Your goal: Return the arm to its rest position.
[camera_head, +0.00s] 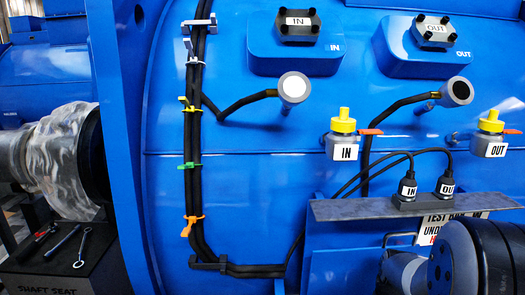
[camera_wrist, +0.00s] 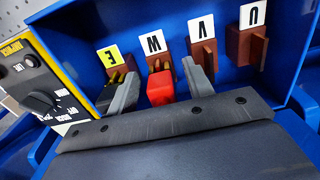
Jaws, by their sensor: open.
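My gripper (camera_wrist: 160,68) shows in the wrist view, with its dark palm across the bottom and two grey fingers reaching up. The fingers are apart. A red block (camera_wrist: 160,90) lies between them in the picture, in front of one brown terminal post; I cannot tell whether it touches a finger. The terminal box (camera_wrist: 85,75) is blue inside, with posts under upside-down letter labels, one of them yellow (camera_wrist: 108,55).
A yellow-edged switch panel (camera_wrist: 35,85) stands close beside the terminal box. In the head view, black cables (camera_head: 196,140) run down the blue motor housing (camera_head: 260,190). A metal shelf (camera_head: 340,209) juts out at right. Tools lie on the black stand (camera_head: 95,255) at left.

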